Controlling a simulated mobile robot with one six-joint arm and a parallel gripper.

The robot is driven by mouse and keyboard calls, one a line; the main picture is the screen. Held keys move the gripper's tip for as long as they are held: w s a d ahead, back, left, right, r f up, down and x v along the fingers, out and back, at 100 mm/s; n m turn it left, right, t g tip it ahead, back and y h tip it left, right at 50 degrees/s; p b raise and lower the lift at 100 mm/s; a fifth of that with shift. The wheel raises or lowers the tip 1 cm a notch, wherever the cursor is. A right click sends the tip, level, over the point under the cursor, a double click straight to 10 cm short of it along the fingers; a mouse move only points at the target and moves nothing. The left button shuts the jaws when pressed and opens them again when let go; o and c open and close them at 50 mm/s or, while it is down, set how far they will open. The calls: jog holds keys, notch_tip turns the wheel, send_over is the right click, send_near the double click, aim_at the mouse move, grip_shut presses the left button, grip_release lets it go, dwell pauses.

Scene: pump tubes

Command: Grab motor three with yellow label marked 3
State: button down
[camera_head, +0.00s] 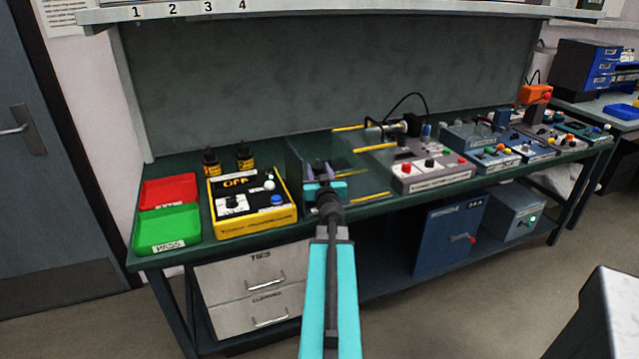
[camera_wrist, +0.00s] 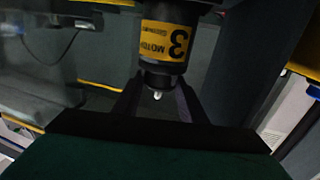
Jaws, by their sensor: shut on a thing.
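Motor three is a dark cylinder with a yellow label marked 3 (camera_wrist: 165,38), upper middle in the wrist view. The label text appears upside down there. A narrower dark end with a small pale shaft tip points down between my two fingers. My gripper (camera_wrist: 158,97) is shut on this narrow end. In the head view my gripper (camera_head: 322,178) is over the green bench, right of the yellow box. The motor cannot be made out clearly there, as my gripper and wrist hide most of it.
Two other dark motors with yellow labels, one at left (camera_head: 211,162) and one beside it (camera_head: 245,157), stand behind the yellow tester box (camera_head: 252,205). A red tray (camera_head: 169,192) and green tray (camera_head: 167,229) lie left. A grey control box (camera_head: 433,170) stands right. Clear panels surround my gripper.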

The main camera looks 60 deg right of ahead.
jog(key=shift+r, duration=0.15)
jog(key=shift+r, duration=0.1)
notch_tip(320, 180, up, 18)
jog(key=p, duration=1.3)
dwell(0.3)
dwell(0.7)
